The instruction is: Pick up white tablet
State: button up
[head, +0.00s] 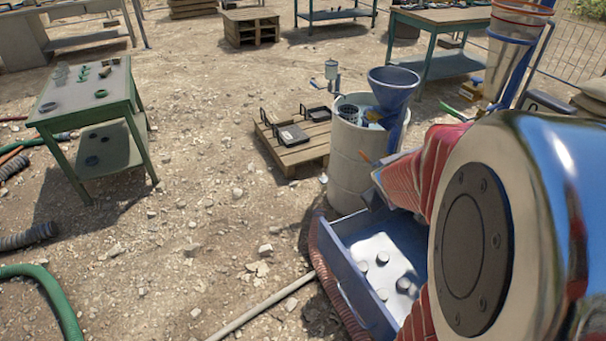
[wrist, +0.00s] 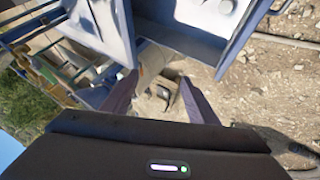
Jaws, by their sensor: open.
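My gripper (wrist: 158,79) is open in the wrist view, with its two dark fingers apart and nothing held between them. In the head view my own arm covers most of it. A blue tray (head: 345,262) stands on the ground at lower right of the head view, with a pale floor and several small round grey-white pieces (head: 383,257). Which of them is the white tablet, I cannot tell. The tray wall (wrist: 180,38) also shows at the top of the wrist view, above the fingertips. My arm hides the tray's right part.
A white barrel (head: 350,172) with a blue funnel (head: 393,88) stands directly behind the tray. A green table (head: 75,103) with small parts stands at left. A ribbed red hose (head: 335,283) runs beside the tray. Gravel ground at centre left is open.

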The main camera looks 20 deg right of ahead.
jog(key=s+d+f+n+t+y, duration=0.15)
jog(key=d+f, duration=0.25)
jog(key=f, duration=0.4)
jog(key=s+d+f+n+y, duration=0.1)
jog(key=s+d+f, duration=0.2)
jog(key=d+f, duration=0.35)
jog(key=s+a+f+t+y, duration=0.1)
jog(key=s+a+f, duration=0.1)
jog(key=f, duration=0.2)
jog(key=s+a+f+t+y, duration=0.1)
jog(key=s+a+f+y, duration=0.1)
jog(key=s+a+f, duration=0.1)
jog(key=s+a+f+t+y, duration=0.1)
jog(key=s+a+f+y, duration=0.1)
jog(key=s+a+f, duration=0.1)
jog(key=shift+s+f+m+t, duration=0.25)
jog(key=shift+f+m, duration=0.1)
jog(key=shift+f, duration=0.5)
jog(key=shift+s+a+t+y, duration=0.25)
jog(key=shift+s+a+t, duration=0.1)
jog(key=shift+a, duration=0.2)
jog(key=shift+w+f, duration=0.1)
send_near(362, 268)
jog(key=shift+x, duration=1.65)
jog(key=shift+d, duration=0.2)
